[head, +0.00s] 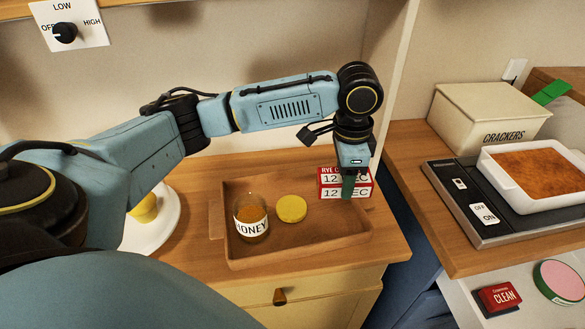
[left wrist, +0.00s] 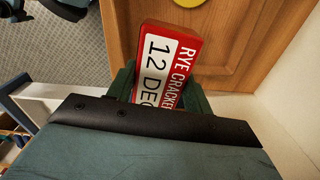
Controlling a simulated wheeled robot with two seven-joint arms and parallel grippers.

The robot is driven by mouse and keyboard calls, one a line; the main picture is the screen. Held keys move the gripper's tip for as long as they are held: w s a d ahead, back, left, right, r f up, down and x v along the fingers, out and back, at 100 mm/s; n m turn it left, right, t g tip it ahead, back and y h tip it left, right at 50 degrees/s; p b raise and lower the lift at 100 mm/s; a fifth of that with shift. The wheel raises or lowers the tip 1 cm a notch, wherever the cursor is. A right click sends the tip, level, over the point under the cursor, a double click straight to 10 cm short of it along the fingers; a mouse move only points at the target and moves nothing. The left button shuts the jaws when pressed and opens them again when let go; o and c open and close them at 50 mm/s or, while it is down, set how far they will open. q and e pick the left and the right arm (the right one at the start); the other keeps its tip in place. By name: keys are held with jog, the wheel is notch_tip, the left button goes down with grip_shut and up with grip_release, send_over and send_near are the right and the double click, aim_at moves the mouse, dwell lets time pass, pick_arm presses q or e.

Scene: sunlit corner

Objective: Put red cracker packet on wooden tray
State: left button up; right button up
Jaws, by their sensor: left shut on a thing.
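The red cracker packet (head: 326,190), with a white "12 DEC" label, is at the right rear corner of the wooden tray in the head view. My left gripper (head: 348,186) points down and is shut on it. The packet (left wrist: 165,62) also shows in the left wrist view between the green fingers of the left gripper (left wrist: 160,90). The wooden tray (head: 300,251) lies on the wooden counter and holds a honey jar (head: 250,220) and a yellow lid (head: 291,208). I cannot tell whether the packet touches the tray or counter. My right gripper is not in view.
A white plate with a yellow cup (head: 145,208) is left of the tray. Across a gap at right stand a cream "CRACKERS" box (head: 480,115) and a white baking dish (head: 520,195) on a hot plate (head: 460,205). An upright panel (head: 390,70) rises behind the arm.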

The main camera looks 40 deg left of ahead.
pick_arm(q)
jog(key=w+a+m+p, duration=0.25)
jog(key=a+m, duration=0.45)
jog(key=m, duration=0.9)
jog(key=shift+m, duration=0.3)
jog(key=f, duration=0.5)
jog(key=shift+w+b, duration=0.3)
jog(key=shift+b, duration=0.1)
jog(key=shift+f+b, duration=0.3)
jog(key=shift+f, duration=2.25)
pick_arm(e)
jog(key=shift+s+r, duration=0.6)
pick_arm(q)
jog(key=shift+f, duration=0.1)
jog(key=o, duration=1.1)
jog(key=shift+c, duration=0.2)
